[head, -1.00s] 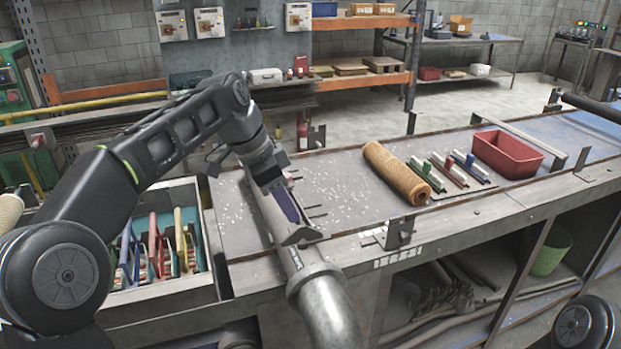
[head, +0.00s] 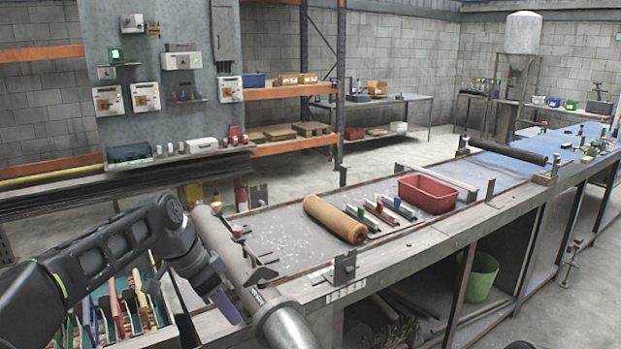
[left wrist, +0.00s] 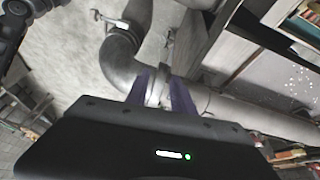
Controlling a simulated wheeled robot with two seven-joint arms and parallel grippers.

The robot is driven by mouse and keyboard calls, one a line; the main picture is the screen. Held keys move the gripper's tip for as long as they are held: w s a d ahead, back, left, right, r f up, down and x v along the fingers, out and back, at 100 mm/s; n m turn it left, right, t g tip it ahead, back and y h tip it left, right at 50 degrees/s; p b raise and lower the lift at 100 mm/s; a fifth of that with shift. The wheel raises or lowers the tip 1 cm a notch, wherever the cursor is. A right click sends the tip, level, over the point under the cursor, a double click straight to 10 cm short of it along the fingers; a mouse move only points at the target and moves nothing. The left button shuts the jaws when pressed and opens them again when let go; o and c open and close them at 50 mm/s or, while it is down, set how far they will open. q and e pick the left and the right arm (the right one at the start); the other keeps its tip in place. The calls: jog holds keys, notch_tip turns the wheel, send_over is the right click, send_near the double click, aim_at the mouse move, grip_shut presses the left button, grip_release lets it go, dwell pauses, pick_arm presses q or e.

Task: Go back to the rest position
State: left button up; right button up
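My left arm comes in from the left in the head view. Its gripper (head: 228,306) hangs low beside the grey pipe (head: 278,318), with a purple finger showing. In the left wrist view the two purple fingers (left wrist: 160,92) stand apart, and the pipe's flange shows in the gap beyond them. I see nothing held between them. My right gripper is out of view.
A red bin (head: 428,194) and several coloured-handled tools (head: 382,212) stand on the bench (head: 285,240) right of the tube. A box of tools (head: 125,305) is under my left arm. A green bucket (head: 481,277) sits on the lower shelf. Open floor lies behind the bench.

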pick_arm(q)
jog(key=s+d+f+n, duration=0.1)
jog(key=s+f+n, duration=0.15)
jog(key=f, duration=0.75)
jog(key=s+d+f+n+g, duration=0.1)
jog(key=s+f+n, duration=0.15)
jog(key=f, duration=0.75)
jog(key=s+d+f+n, duration=0.1)
jog(key=s+d+f, duration=0.15)
jog(key=f, duration=0.75)
jog(key=s+d+f+n, duration=0.1)
jog(key=s+f+n, duration=0.3)
jog(key=s, duration=0.5)
jog(key=s+f+n+g, duration=0.1)
jog(key=s+f, duration=0.5)
jog(key=s, duration=0.3)
jog(key=s+d+f+n, duration=0.1)
jog(key=s+f+n, duration=0.2)
jog(key=s+f, duration=0.45)
jog(key=shift+m+t, duration=0.3)
jog(key=shift+m, duration=0.5)
jog(key=r, duration=0.1)
jog(key=d+r, duration=0.2)
jog(key=shift+w+d+r, duration=0.2)
jog(key=shift+w+r, duration=0.2)
jog(key=shift+o, duration=0.4)
